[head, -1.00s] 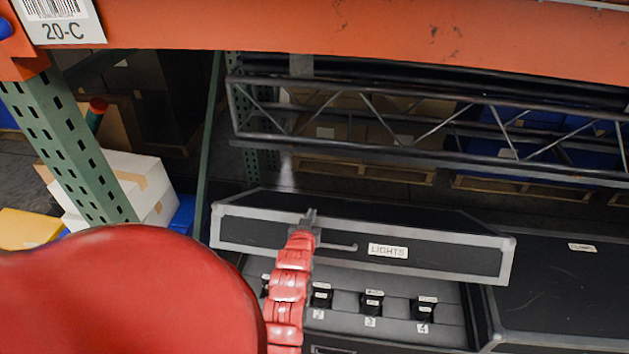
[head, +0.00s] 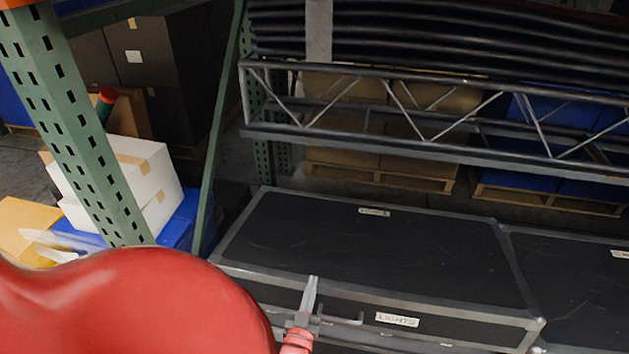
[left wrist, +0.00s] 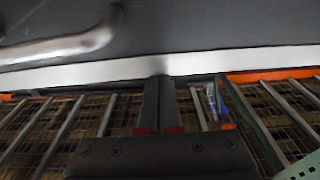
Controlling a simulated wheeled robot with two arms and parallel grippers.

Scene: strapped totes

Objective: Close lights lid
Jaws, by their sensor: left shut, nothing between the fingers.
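The black lights lid (head: 380,250) with metal edges lies over its case in the head view. Its top faces up and the "LIGHTS" label (head: 397,320) shows on its front. The case's inside is not visible; the picture's lower edge cuts off the case front, so I cannot tell whether the lid is fully down. My left gripper (head: 313,282) is shut and empty at the lid's front, left of the label and beside the handle (head: 342,320). In the left wrist view, its fingers (left wrist: 160,85) reach the lid's pale metal edge (left wrist: 240,61); contact is unclear. My right gripper is out of view.
Another black case (head: 585,290) stands close on the right. A metal truss (head: 420,125) runs behind and above the lid. A green rack post (head: 75,130) and white boxes (head: 135,180) are at the left.

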